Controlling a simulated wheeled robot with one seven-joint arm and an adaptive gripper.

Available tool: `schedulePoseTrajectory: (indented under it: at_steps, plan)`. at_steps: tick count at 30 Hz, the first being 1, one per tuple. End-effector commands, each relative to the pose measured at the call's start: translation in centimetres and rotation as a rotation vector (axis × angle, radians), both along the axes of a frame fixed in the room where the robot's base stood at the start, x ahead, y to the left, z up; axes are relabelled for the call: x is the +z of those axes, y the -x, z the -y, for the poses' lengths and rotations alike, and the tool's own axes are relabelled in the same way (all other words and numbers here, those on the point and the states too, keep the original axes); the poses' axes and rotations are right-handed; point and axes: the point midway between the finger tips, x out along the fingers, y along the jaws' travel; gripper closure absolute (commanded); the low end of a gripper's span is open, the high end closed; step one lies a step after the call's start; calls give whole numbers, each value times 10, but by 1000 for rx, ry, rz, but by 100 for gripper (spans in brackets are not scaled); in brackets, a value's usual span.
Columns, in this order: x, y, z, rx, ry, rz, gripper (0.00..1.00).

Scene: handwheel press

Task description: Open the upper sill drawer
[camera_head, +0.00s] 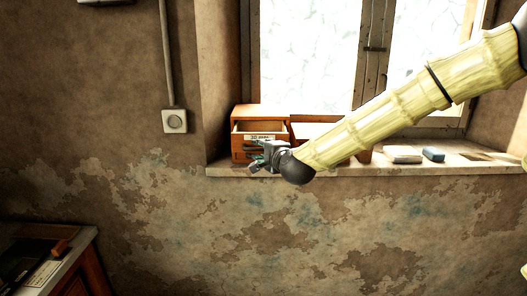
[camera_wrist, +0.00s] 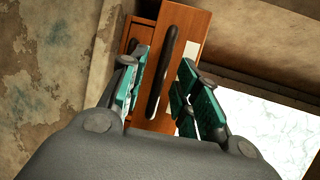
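A small brown wooden drawer cabinet (camera_head: 262,110) stands at the left end of the window sill. My gripper (camera_head: 254,156) is in front of the cabinet. In the wrist view my gripper (camera_wrist: 157,90) is open, its teal fingers on either side of the handle with gaps visible. The lower part of the cabinet is partly hidden by my gripper.
The sill (camera_head: 460,168) runs under a bright window. A white block (camera_head: 403,154) and a blue block (camera_head: 433,154) lie on its right part. More wooden items behind my arm are partly hidden. A wall socket (camera_head: 175,121) is left of the sill. A bench (camera_head: 85,240) stands at lower left.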

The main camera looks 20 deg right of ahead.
Motion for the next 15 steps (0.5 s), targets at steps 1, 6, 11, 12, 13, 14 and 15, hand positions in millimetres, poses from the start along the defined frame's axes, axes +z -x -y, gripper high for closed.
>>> schedulePoseTrajectory:
  at_steps: [1,6,11,12,13,14,15]
  plan:
    - [0,0,0,0,0,0,68]
    - [0,1,1,0,0,0,68]
    - [2,8,2,-1,0,0,68]
    - [2,12,3,-1,-1,0,68]
    - [3,15,3,-1,-1,0,68]
    - [4,19,4,-1,-2,0,68]
    - [6,25,4,-1,-2,1,68]
